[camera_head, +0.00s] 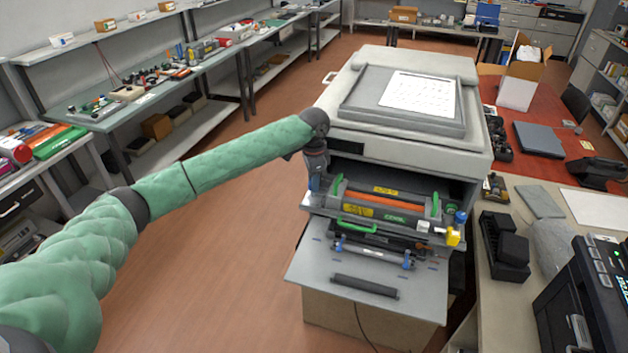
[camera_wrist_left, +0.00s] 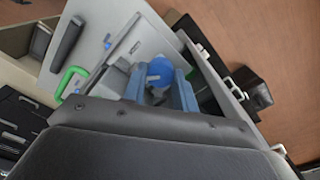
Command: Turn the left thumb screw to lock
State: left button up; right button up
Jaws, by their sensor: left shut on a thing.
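The left thumb screw is a round blue knob (camera_wrist_left: 159,72) in the left wrist view. My left gripper (camera_wrist_left: 160,88) is shut on it, with one finger on each side. In the head view my left gripper (camera_head: 316,183) reaches down at the left end of the toner unit (camera_head: 385,200) in the printer's open front, and mostly hides the left screw. The unit has an orange strip and green handles (camera_head: 358,227). Another blue knob (camera_head: 460,217) stands at the unit's right end, above a yellow part (camera_head: 453,237). My right gripper is not in view.
The grey printer (camera_head: 345,125) has its front flap (camera_head: 312,262) folded down, with a dark roller (camera_head: 365,286) on it. A side table at the right holds a dark tray (camera_head: 492,240) and a black device (camera_head: 590,300). Open floor (camera_head: 230,240) lies to the left.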

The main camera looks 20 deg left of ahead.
pick_arm(q)
jog(key=shift+a+r+m, duration=0.1)
jog(key=shift+r+m, duration=0.1)
jog(key=shift+m, duration=0.3)
dwell(0.3)
jog(key=o, duration=0.8)
jog(key=shift+o, duration=0.8)
jog(key=shift+s+a, duration=0.1)
